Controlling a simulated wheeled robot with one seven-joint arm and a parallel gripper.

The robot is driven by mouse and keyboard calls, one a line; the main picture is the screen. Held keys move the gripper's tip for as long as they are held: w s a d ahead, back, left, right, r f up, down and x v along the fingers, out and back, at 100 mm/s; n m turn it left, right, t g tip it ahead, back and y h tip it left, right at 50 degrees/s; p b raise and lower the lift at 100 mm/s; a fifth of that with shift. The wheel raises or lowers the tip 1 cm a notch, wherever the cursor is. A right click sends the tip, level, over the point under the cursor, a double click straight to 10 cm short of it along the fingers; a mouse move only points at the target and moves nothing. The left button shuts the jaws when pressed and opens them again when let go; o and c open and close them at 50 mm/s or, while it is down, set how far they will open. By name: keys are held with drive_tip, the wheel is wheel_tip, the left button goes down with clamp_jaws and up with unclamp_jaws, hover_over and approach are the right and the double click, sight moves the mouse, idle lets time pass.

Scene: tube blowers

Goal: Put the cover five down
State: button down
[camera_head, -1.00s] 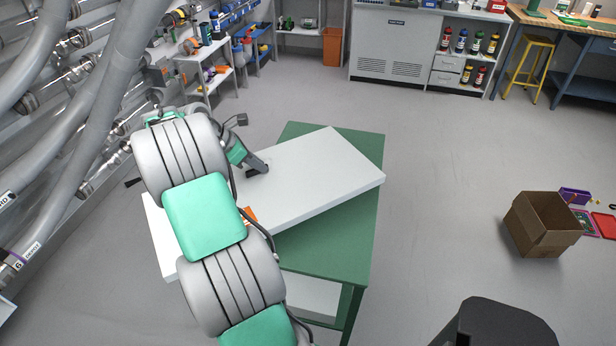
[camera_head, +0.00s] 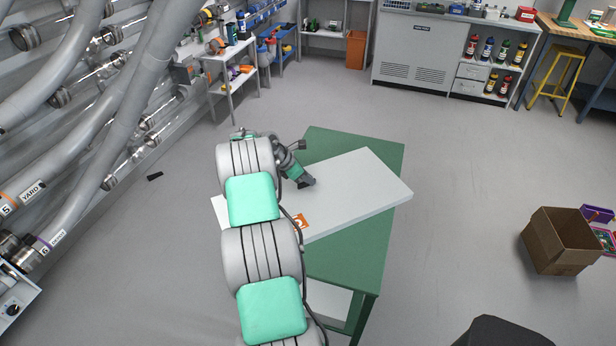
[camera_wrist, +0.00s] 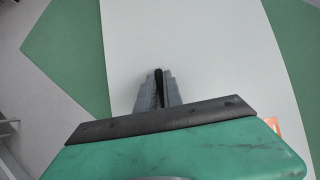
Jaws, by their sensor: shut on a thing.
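The cover five is a large flat white panel (camera_head: 360,185) with an orange number label (camera_head: 301,221) on its near edge, partly hidden by my arm. It lies roughly flat over the green table (camera_head: 350,262), turned at an angle to it, with its left end past the table's left edge. I cannot tell whether it touches the top. My gripper (camera_head: 304,184) is at the panel's upper face, left of its middle. In the wrist view, my gripper (camera_wrist: 159,82) is shut on a thin dark part, seemingly the cover's handle, with white panel (camera_wrist: 200,50) behind.
Grey pipes (camera_head: 95,95) with numbered tags fill the left side. A shelf (camera_head: 232,80) and a grey cabinet (camera_head: 430,50) stand at the back. An open cardboard box (camera_head: 560,240) is on the floor at right. The floor between table and box is clear.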

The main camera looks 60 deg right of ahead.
drive_tip(key=c, duration=1.5)
unclamp_jaws()
drive_tip(key=w+a+r+m+t+b, duration=0.1)
drive_tip(key=w+a+r+t, duration=0.1)
drive_tip(key=w+a+r, duration=0.55)
drive_tip(key=w+a+r+m+t+b, duration=0.1)
drive_tip(key=w+a+r, duration=0.4)
drive_tip(key=a+r, duration=0.45)
drive_tip(key=w+a+r+m+t+y, duration=0.1)
drive_tip(key=a+r+m, duration=0.15)
drive_tip(key=a, duration=0.55)
drive_tip(key=w+a+r+m+t, duration=0.1)
drive_tip(key=a+r+t, duration=0.15)
drive_tip(key=a, duration=0.55)
drive_tip(key=s+a+m+y, duration=0.1)
drive_tip(key=s+a, duration=0.3)
drive_tip(key=a, duration=0.4)
drive_tip(key=s+a+f+m+t+y, duration=0.1)
drive_tip(key=s+a, duration=0.3)
drive_tip(key=a, duration=0.5)
drive_tip(key=s+a+m+y, duration=0.2)
drive_tip(key=s+a+m, duration=0.1)
drive_tip(key=a, duration=0.6)
drive_tip(key=shift+s+a+f+t+y, duration=0.15)
drive_tip(key=shift+s+a+t+y, duration=0.1)
drive_tip(key=shift+s+t+y, duration=0.25)
